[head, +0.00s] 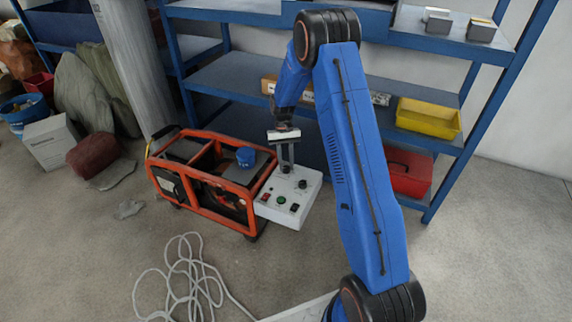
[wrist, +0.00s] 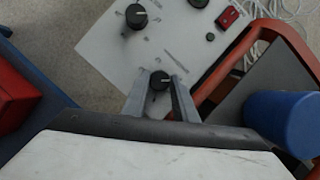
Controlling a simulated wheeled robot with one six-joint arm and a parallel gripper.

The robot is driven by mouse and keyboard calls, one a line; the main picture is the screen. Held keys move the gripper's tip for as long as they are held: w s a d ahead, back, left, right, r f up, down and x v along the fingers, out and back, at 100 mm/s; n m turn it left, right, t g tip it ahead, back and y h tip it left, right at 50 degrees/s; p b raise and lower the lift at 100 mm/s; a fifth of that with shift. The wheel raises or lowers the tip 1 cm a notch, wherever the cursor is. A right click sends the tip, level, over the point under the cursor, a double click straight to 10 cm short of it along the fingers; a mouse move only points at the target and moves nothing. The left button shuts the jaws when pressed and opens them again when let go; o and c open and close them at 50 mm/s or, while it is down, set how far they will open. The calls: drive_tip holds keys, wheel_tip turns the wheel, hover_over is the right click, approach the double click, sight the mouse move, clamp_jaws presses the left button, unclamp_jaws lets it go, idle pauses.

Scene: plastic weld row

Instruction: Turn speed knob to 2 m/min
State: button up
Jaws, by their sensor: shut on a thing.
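A white control panel (head: 311,194) sits at the right end of an orange-framed machine and also fills the upper middle of the wrist view (wrist: 110,45). My gripper (head: 286,168) points down at the panel's far side. In the wrist view its fingers (wrist: 161,88) are closed on the sides of a black knob (wrist: 160,78). A white mark on this knob points roughly right in that view. A second black knob (wrist: 136,16) stands free on the panel, its mark also pointing right. Printed scale marks surround both knobs but are too small to read, so I cannot tell which is speed.
A red rocker switch (wrist: 228,17) and a green button (head: 281,199) are also on the panel. The orange frame (head: 210,181) and a blue cylinder (head: 246,157) are close by. Blue shelving (head: 240,80) stands behind. A pale cable (head: 190,275) lies on the floor in front.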

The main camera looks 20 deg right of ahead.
drive_tip(key=o, duration=1)
drive_tip(key=shift+o, duration=0.2)
drive_tip(key=shift+r, duration=0.1)
drive_tip(key=v, duration=1.7)
drive_tip(key=shift+r, duration=0.15)
